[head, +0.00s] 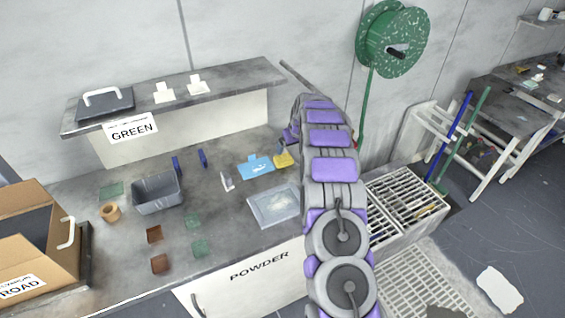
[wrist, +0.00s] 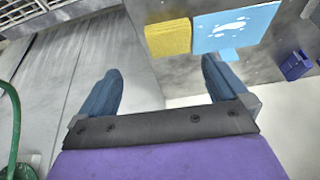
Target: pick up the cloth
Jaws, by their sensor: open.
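A small yellow folded piece that looks like the cloth (head: 284,160) lies on the grey bench top, just left of my arm. In the wrist view the yellow cloth (wrist: 168,37) is ahead of the fingers, between their lines, and apart from both. My gripper (wrist: 162,82) is open, with two blue fingers spread and nothing between them. In the head view my arm hides most of the gripper. A light blue flat piece with white marks (head: 256,167) lies beside the cloth; it also shows in the wrist view (wrist: 236,28).
A grey bin (head: 158,193), a pale flat tray (head: 273,206) and small coloured squares lie on the bench. A raised shelf (head: 225,84) marked GREEN runs behind. A green hose reel (head: 385,38) hangs on the wall. White racks (head: 408,199) stand right of my arm.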

